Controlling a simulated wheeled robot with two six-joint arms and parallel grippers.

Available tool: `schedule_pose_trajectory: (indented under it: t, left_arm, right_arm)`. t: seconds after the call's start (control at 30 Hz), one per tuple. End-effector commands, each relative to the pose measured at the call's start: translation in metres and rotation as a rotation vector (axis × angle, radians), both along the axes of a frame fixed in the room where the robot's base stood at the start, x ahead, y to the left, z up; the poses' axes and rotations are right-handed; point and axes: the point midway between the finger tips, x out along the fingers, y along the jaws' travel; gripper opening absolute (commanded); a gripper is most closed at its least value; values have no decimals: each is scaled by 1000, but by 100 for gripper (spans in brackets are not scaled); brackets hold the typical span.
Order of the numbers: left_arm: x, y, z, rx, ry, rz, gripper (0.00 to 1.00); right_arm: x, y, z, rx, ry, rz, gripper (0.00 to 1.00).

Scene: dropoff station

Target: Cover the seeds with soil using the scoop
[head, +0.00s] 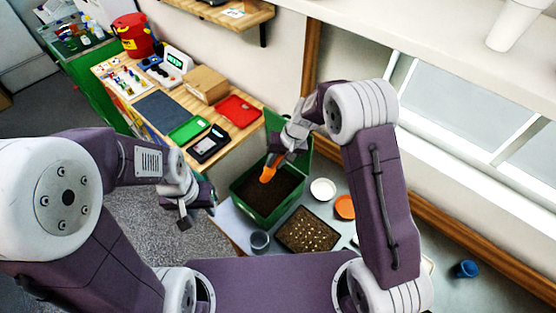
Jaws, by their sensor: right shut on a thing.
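An orange scoop (268,173) is held in my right gripper (275,158), which is shut on it. The scoop points down over the dark soil (262,199) in a green bin (240,203) with its lid raised. I cannot tell whether the scoop's tip touches the soil. A dark tray (284,246) of soil with pale seeds (308,230) showing on top sits just in front of the bin. My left gripper (196,217) is empty, its fingers apart, left of the bin above the floor.
A white dish (322,189), an orange dish (345,207) and a grey cup (259,240) stand around the seed tray. A wooden bench (165,90) with trays and a cardboard box is behind left. A blue cup (466,269) is far right.

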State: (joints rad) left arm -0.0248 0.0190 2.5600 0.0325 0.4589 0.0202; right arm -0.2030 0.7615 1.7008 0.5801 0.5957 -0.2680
Motion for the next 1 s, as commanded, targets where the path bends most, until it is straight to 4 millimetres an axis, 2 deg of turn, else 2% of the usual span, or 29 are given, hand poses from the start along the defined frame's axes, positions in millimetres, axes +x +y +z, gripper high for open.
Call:
schedule_pose_trajectory:
  t: [0.3, 0.4, 1.0]
  left_arm:
    - [0, 0, -31, 0, 0, 0, 36]
    - [0, 0, -37, 0, 0, 0, 36]
    - [0, 0, -37, 0, 0, 0, 36]
  right_arm:
    - [-1, 0, -43, -1, 3, 1, 0]
    - [0, 0, -51, -1, 1, -1, 0]
    - [0, 0, -53, -1, 1, 0, 0]
